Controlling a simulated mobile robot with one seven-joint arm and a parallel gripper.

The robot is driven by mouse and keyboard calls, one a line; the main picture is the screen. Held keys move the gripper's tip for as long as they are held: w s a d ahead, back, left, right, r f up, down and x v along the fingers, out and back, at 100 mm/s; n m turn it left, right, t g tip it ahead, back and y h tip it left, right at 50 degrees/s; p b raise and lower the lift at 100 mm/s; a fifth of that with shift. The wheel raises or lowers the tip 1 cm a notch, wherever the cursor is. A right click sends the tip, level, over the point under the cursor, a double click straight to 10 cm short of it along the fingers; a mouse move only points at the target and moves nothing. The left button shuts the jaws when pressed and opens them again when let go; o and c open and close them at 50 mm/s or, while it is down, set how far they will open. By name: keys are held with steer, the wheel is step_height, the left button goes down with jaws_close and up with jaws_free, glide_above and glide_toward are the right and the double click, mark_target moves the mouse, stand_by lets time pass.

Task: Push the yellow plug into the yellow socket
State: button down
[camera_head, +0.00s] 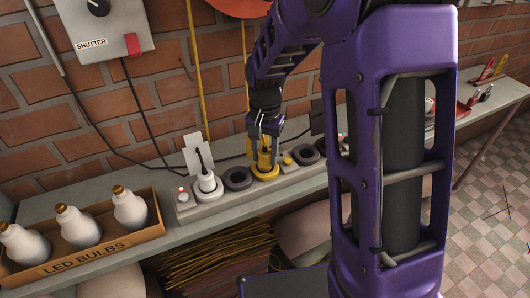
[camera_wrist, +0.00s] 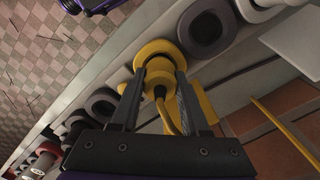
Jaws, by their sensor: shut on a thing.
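The yellow plug (camera_head: 264,158) is between the fingers of my gripper (camera_head: 266,128), which is shut on it, just above the yellow socket (camera_head: 266,175) on the grey power strip. In the wrist view the yellow plug (camera_wrist: 160,88) sits between the two dark fingers of my gripper (camera_wrist: 160,95), its cord running back toward the palm. The yellow socket's ring (camera_wrist: 157,49) shows right beyond it and lines up closely with the plug. The plug's front end is hidden, so I cannot tell how far it is inside the socket.
The power strip (camera_head: 215,204) lies along the bench against the brick wall. A white plug (camera_head: 207,184) fills a socket left of an empty dark socket (camera_head: 237,178). Another dark socket (camera_head: 306,154) is to the right. A box of LED bulbs (camera_head: 85,257) stands left.

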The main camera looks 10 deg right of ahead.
steer(key=shift+f, duration=0.45)
steer(key=shift+c, duration=1.6)
jaws_free()
